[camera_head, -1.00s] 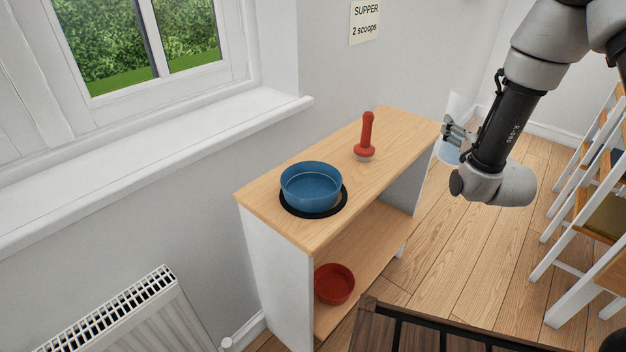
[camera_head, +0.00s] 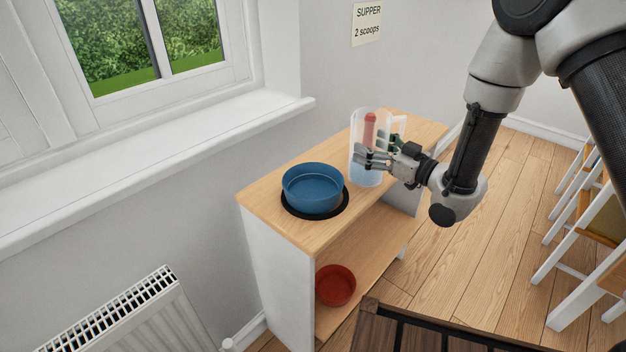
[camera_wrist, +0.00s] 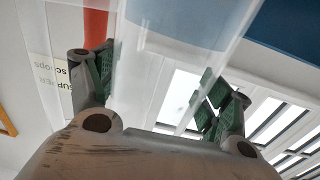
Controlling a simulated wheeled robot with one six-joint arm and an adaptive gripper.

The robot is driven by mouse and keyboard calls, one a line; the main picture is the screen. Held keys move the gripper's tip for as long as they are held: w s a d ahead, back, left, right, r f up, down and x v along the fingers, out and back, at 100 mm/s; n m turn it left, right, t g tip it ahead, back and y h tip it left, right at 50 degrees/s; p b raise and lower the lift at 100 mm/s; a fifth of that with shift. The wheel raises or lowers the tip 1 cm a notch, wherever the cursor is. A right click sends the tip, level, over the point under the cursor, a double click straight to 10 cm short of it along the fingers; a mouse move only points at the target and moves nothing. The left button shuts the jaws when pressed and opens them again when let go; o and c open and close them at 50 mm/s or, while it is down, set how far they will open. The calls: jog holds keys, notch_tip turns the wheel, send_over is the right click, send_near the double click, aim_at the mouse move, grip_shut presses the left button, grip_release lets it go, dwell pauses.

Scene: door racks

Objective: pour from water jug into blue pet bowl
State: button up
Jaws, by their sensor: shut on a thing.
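The clear water jug (camera_head: 358,140) has a white handle and pale blue water low inside. My gripper (camera_head: 374,160) is shut on it and holds it upright, just right of the bowl. In the wrist view the see-through jug (camera_wrist: 160,75) stands between the green-padded fingers (camera_wrist: 155,85). The blue pet bowl (camera_head: 312,190) sits on a black round mat on top of the wooden shelf unit. Its blue side also shows in the wrist view (camera_wrist: 210,22). I cannot tell whether the jug touches the shelf top.
A red-handled object (camera_head: 369,130) shows through the jug on the shelf top. A red bowl (camera_head: 335,286) is on the lower shelf (camera_head: 365,250). The wall and window sill (camera_head: 200,145) are behind. White ladder-like chairs (camera_head: 570,250) stand at the right.

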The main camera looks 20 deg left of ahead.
jog(key=shift+r, duration=0.15)
jog(key=shift+s+a+r+n+h, duration=0.15)
jog(key=shift+r+n+h, duration=0.2)
jog(key=shift+n, duration=0.45)
jog(key=shift+s+a+r+n+h, duration=0.1)
jog(key=shift+n+h, duration=0.2)
jog(key=shift+n, duration=0.2)
jog(key=shift+s+a+r+n+h, duration=0.1)
jog(key=shift+n+h, duration=0.15)
jog(key=shift+n, duration=0.25)
jog(key=shift+s+a+f+n+t+h+p, duration=0.1)
jog(key=shift+s+a+f+n+h, duration=0.25)
jog(key=shift+n, duration=0.5)
jog(key=shift+f+n+t+h+p, duration=0.1)
jog(key=shift+f+n+h+p, duration=0.1)
jog(key=shift+n+h, duration=0.55)
jog(key=shift+s+a+f+n+t+h+p, duration=0.1)
jog(key=shift+s+a+f+n+h, duration=0.15)
jog(key=shift+n, duration=0.75)
jog(key=shift+f+n+h, duration=0.35)
jog(key=shift+f+n, duration=0.1)
jog(key=shift+n, duration=0.15)
jog(key=shift+a+f+n+t+h+p, duration=0.15)
jog(key=shift+n+t+h+p, duration=0.3)
jog(key=shift+p, duration=0.4)
jog(key=shift+s+a+r+n+p, duration=0.25)
jog(key=shift+s+r+n+p, duration=0.1)
jog(key=shift+r, duration=0.2)
dwell(1.5)
